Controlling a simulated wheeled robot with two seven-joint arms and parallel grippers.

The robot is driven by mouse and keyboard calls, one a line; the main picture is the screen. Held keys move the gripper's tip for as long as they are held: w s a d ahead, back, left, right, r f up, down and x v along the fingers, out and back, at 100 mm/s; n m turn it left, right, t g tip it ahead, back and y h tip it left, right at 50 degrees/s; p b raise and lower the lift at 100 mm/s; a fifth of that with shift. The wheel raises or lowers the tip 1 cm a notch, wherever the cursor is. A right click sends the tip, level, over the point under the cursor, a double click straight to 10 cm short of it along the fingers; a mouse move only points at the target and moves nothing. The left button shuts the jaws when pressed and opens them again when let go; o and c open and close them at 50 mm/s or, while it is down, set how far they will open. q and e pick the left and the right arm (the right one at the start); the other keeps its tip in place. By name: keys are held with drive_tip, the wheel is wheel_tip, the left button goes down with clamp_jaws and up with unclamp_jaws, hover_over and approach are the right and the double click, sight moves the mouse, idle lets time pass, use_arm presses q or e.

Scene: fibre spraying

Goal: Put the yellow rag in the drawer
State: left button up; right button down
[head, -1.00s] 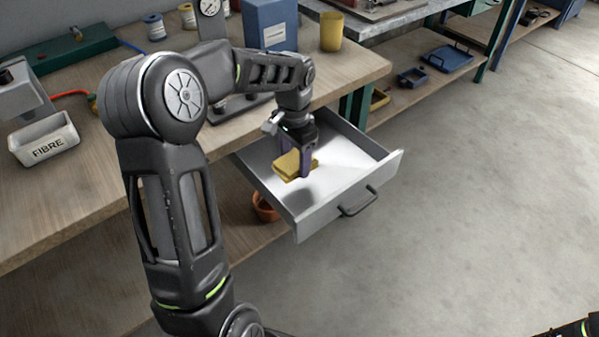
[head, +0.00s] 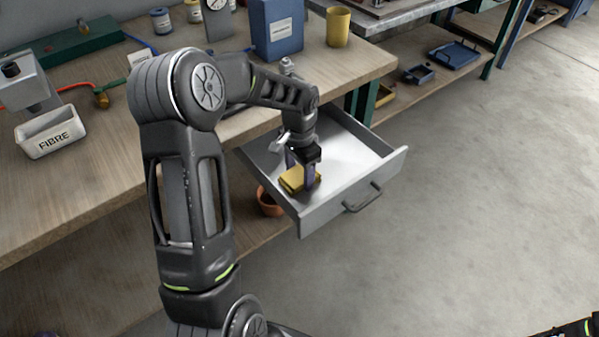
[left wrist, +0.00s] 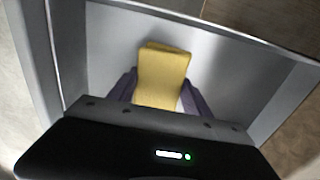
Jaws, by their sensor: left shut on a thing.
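The yellow rag (head: 293,180) is a small folded cloth between the fingers of my left gripper (head: 300,177). The gripper is shut on it and points down inside the open grey drawer (head: 345,197). In the left wrist view the rag (left wrist: 162,75) stands out between the two purple fingers (left wrist: 158,95), with the drawer floor (left wrist: 215,75) behind it. I cannot tell whether the rag touches the drawer floor. Of my right arm, only a dark part shows at the lower right corner of the head view; its gripper is out of view.
The drawer is pulled out from under the wooden workbench (head: 90,190). A white FIBRE bin (head: 50,133), a blue box (head: 277,30) and a yellow cup (head: 338,27) stand on the bench. An orange pot (head: 269,203) is below the drawer. The floor at right is clear.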

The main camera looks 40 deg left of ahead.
sight(300, 173)
use_arm(q)
drive_tip(key=o, duration=0.9)
drive_tip(key=shift+f, duration=0.15)
drive_tip(key=o, duration=0.4)
drive_tip(key=shift+o, duration=0.2)
wheel_tip(300, 173, up, 12)
drive_tip(key=shift+r, duration=0.25)
